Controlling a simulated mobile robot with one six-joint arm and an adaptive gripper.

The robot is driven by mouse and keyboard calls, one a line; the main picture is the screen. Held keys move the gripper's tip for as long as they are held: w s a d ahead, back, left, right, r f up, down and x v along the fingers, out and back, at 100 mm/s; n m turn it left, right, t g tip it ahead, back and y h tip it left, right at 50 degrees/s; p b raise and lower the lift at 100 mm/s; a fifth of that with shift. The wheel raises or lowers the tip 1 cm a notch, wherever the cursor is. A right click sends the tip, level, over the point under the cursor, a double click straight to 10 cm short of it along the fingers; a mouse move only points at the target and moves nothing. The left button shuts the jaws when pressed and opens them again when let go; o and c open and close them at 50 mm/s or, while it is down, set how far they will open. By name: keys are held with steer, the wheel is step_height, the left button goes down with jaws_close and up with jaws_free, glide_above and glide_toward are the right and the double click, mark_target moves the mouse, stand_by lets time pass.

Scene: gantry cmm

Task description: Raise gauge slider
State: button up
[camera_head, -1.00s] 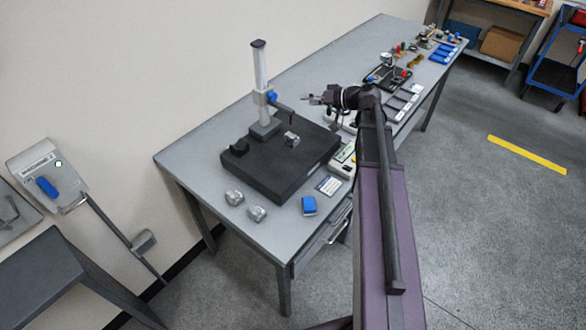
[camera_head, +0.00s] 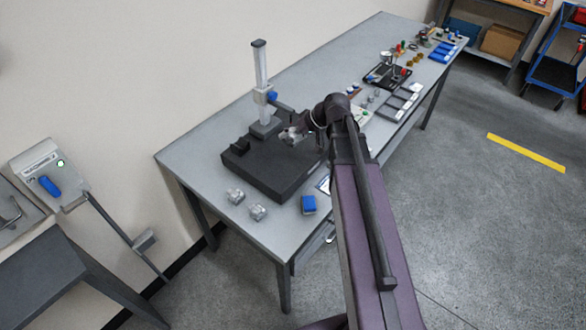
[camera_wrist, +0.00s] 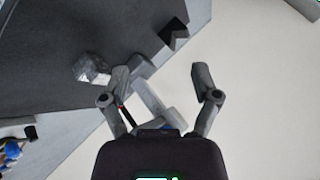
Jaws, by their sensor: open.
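A shiny metal block (camera_wrist: 92,68) and a black block (camera_wrist: 172,34) lie on the plate. Trays (camera_head: 400,103) and small parts fill the bench farther back.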

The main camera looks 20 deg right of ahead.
steer(key=s+a+f+g+h+p, duration=0.1)
steer(key=s+a+f+g+h, duration=0.1)
steer(key=s+h, duration=0.4)
steer(key=shift+s+f+m+g, duration=0.4)
steer(key=shift+s+f+g, duration=0.3)
steer(key=shift+s, duration=1.4)
steer(key=shift+w, duration=0.1)
steer(key=w+d+r+n+t+y, duration=0.1)
steer(key=w+d+r+t+y, duration=0.3)
steer(key=w, duration=0.4)
steer(key=w+d+r+n+t+y, duration=0.2)
steer(key=w+d+r+t+y, duration=0.2)
steer(key=w+r, duration=0.4)
steer(key=shift+w+d+r+t+p, duration=0.25)
steer(key=shift+w+d+t+p, duration=0.15)
steer(key=shift+w+d+t, duration=0.55)
steer(key=shift+s+d+g, duration=0.1)
steer(key=shift+s+g, duration=0.05)
steer(key=shift+g, duration=0.1)
